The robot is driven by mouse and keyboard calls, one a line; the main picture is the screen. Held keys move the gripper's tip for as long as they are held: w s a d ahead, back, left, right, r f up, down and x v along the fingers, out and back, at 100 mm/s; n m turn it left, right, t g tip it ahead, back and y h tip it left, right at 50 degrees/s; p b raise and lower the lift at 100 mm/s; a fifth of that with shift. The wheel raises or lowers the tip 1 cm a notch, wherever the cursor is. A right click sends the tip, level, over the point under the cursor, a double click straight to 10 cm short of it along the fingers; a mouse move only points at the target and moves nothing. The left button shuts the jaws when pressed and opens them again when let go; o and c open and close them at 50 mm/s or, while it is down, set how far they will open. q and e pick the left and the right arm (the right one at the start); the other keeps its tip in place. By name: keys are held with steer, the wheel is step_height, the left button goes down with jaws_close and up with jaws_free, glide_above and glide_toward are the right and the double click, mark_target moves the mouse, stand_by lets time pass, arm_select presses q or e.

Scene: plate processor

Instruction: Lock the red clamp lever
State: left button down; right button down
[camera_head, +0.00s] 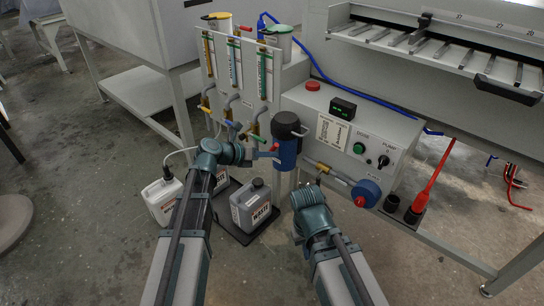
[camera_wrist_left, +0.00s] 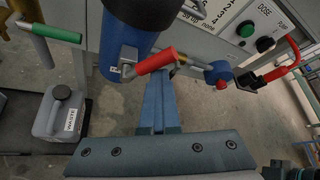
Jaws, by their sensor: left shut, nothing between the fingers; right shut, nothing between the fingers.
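The red lever (camera_head: 275,150) sticks out from the lower part of a blue canister (camera_head: 287,153). In the left wrist view the red lever (camera_wrist_left: 156,61) runs from a metal bracket on the canister (camera_wrist_left: 130,35), tilting up to the right. My left gripper (camera_head: 257,154) is shut and empty, close beside the lever. Its fingers (camera_wrist_left: 161,85) point at the lever and lie just below it in the wrist view; I cannot tell whether they touch. My right gripper (camera_head: 317,182) is shut and empty, below the control box's front, left of the blue knob.
A control box (camera_head: 350,130) stands right of the canister. A blue round knob (camera_head: 366,191) sits below it. A tall red handle (camera_head: 431,172) stands at right by black cups. Grey jugs (camera_head: 253,206) stand at lower left. A green-handled lever (camera_wrist_left: 55,34) is left of the canister.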

arm_select(q)
steer(key=shift+w+a+r+p, duration=0.35)
steer(key=shift+w+a+r, duration=0.1)
steer(key=shift+w+a, duration=0.25)
arm_select(e)
steer(key=shift+r, duration=0.5)
arm_select(q)
steer(key=shift+w+a, duration=0.15)
steer(key=shift+a, duration=0.2)
